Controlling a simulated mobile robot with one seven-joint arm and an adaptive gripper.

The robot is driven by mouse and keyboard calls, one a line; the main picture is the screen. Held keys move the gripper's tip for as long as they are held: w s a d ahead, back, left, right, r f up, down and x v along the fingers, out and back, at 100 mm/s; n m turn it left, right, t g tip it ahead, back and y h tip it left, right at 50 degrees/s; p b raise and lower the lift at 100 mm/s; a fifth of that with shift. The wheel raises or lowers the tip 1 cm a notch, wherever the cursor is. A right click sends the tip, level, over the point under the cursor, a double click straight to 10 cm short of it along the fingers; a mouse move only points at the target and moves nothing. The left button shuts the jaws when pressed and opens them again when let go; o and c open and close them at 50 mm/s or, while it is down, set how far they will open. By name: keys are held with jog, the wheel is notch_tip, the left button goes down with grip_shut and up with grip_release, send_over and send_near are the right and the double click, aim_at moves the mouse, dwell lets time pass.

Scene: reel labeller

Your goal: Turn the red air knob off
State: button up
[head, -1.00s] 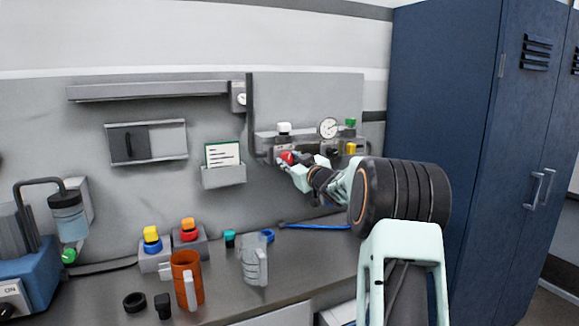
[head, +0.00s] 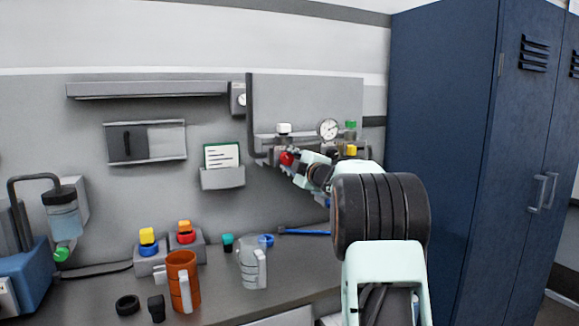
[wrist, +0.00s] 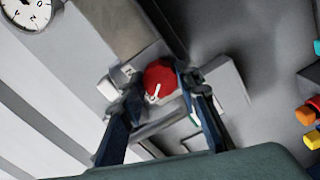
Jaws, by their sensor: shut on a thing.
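The red air knob (head: 286,158) sits on the grey wall panel, at the left end of a row of fittings below the round gauge. In the wrist view the red knob (wrist: 160,77) shows a white pointer mark on its face. My gripper (head: 292,162) is at the knob, with its two dark fingers (wrist: 158,95) on either side of it. The fingers are shut on the knob. The knob's sides are partly hidden by the fingertips.
A white knob (head: 284,128), a gauge (head: 329,129), a green knob (head: 350,125) and a yellow knob (head: 350,150) are close by on the panel. An orange mug (head: 182,280) and a clear jug (head: 252,264) stand on the bench below. A blue locker (head: 455,120) stands right.

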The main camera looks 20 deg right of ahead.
jog(key=shift+n+b, duration=0.35)
jog(key=shift+n, duration=0.45)
jog(key=o, duration=1.2)
jog(key=shift+c, duration=0.2)
jog(key=shift+s, duration=0.15)
jog(key=s, duration=1.1)
jog(key=shift+s+d, duration=0.2)
jog(key=shift+s, duration=0.2)
